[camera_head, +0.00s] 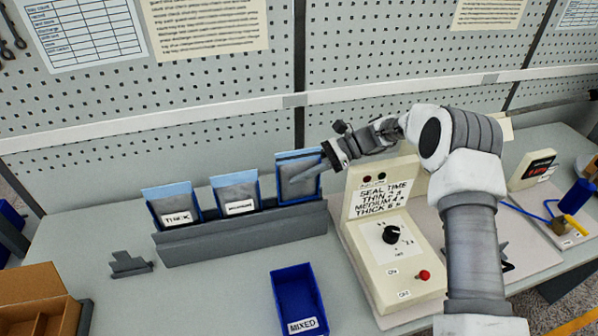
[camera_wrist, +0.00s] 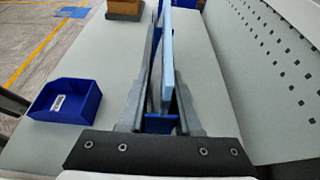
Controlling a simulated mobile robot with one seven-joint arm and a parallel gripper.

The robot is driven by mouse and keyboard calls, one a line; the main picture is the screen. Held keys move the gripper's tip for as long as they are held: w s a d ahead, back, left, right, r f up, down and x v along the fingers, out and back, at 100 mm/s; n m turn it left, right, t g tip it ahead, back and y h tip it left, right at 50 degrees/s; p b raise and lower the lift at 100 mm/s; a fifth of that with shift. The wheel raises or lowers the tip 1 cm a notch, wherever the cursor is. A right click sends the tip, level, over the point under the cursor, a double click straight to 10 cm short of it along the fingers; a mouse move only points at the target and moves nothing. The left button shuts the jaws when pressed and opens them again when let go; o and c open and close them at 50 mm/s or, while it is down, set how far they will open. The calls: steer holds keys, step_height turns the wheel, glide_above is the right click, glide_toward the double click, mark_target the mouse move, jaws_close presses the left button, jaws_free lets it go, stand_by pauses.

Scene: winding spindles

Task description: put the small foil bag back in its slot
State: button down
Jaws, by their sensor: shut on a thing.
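My gripper (camera_head: 306,176) is shut on a foil bag (camera_head: 298,165) with a light-blue top and dark-blue edges. The bag is upright at the right end of the grey rack (camera_head: 245,241), its top a little higher than its neighbours'. I cannot tell whether its bottom edge is inside the slot. In the wrist view the bag (camera_wrist: 168,60) shows edge-on between the two fingers of my gripper (camera_wrist: 160,65). Two other bags stand in the rack: one labelled THICK (camera_head: 172,204) at the left, one with a less readable label (camera_head: 236,191) in the middle.
A blue bin labelled MIXED (camera_head: 299,292) stands in front of the rack; it also shows in the wrist view (camera_wrist: 66,101). The cream sealing machine (camera_head: 385,240) is close to the rack's right. A pegboard wall (camera_head: 220,85) rises behind. A cardboard box (camera_head: 38,300) is at front left.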

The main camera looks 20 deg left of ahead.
steer(key=shift+r+p, duration=0.35)
steer(key=shift+r, duration=0.1)
stand_by(1.4)
steer(key=shift+f, duration=0.55)
steer(key=c, duration=0.5)
jaws_free()
steer(key=shift+d+b, duration=0.15)
steer(key=shift+b, duration=0.15)
